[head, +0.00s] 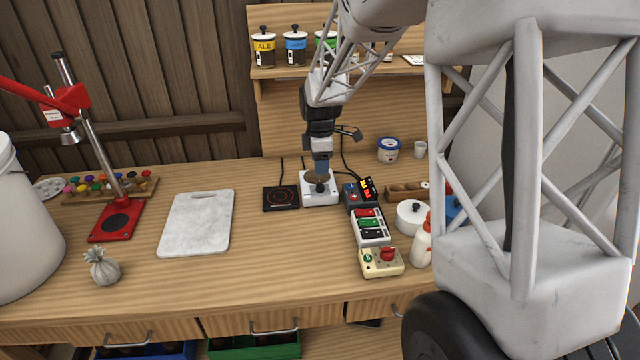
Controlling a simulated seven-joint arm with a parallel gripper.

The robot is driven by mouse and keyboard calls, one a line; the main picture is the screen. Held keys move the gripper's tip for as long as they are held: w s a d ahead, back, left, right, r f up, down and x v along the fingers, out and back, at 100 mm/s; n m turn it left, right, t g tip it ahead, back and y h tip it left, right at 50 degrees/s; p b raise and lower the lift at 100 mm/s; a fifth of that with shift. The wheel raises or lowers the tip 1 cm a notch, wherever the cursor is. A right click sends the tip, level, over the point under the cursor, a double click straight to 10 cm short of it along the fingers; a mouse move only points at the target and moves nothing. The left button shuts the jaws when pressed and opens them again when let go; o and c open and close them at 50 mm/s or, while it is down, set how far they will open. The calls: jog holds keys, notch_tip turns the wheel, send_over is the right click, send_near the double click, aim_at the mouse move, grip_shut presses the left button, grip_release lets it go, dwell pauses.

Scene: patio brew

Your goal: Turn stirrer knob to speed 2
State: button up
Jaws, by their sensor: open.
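A small white box (320,200), which looks like the stirrer, stands on the bench in the head view. A brownish disc and a small dark part show on its top. My gripper (320,176) points down directly over this box, its tips at or just above the top. It is open. The fingers cover much of the box's top, so I cannot make out the knob or its speed marks. I cannot tell whether the fingers touch it.
A black hot plate (281,198) stands close left, a dark box with a lit display (360,193) close right. Nearer are a switch box (370,227) and a cream box with a red button (382,262).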

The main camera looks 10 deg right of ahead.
aim_at(320, 183)
jog(key=shift+f, duration=0.1)
jog(key=shift+f, duration=3.8)
jog(key=c, duration=0.9)
jog(key=shift+c, duration=0.2)
